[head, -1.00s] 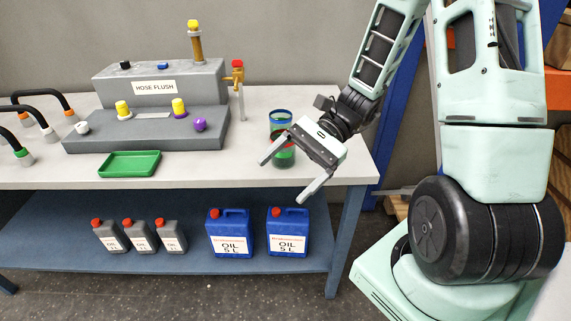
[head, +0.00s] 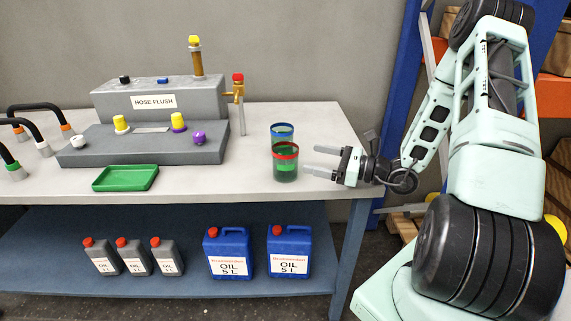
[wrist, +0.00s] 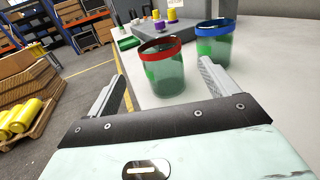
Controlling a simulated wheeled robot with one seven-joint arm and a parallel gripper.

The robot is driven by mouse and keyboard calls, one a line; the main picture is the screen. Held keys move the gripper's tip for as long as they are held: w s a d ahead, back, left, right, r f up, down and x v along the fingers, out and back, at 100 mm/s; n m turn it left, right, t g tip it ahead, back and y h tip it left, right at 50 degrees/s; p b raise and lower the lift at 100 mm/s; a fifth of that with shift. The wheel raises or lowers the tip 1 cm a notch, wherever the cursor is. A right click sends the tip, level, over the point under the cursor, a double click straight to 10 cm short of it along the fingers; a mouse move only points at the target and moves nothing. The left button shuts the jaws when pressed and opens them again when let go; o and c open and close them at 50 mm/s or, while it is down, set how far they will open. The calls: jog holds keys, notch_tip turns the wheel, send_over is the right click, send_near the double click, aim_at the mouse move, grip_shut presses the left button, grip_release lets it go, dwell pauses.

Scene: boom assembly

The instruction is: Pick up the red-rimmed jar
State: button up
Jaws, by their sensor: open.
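The red-rimmed jar (head: 285,163) is a green see-through jar standing upright near the front right of the workbench. It also shows in the wrist view (wrist: 165,72), ahead of the fingers and roughly between their lines. A similar blue-rimmed jar (head: 282,130) stands just behind it; in the wrist view this jar (wrist: 214,45) is to its right. My gripper (head: 318,162) is open and empty, to the right of the red-rimmed jar, with its fingers pointing left toward it. In the wrist view both fingers (wrist: 165,88) are spread, and neither is around the jar.
The grey hose-flush unit (head: 150,150) stands on the bench (head: 225,183) with a green tray (head: 126,178) in front. Blue oil cans (head: 289,252) and grey bottles (head: 167,258) are on the lower shelf. Bench space left of the jars is clear.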

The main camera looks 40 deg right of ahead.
aim_at(297, 155)
jog(key=x, duration=0.4)
jog(key=shift+w, duration=0.1)
jog(key=shift+r+p+x, duration=0.1)
jog(key=shift+p+x, duration=0.3)
jog(key=shift+x, duration=0.9)
jog(key=shift+r+p+x, duration=0.15)
jog(key=shift+p+x, duration=0.25)
jog(key=shift+x, duration=0.9)
jog(key=c, duration=1.1)
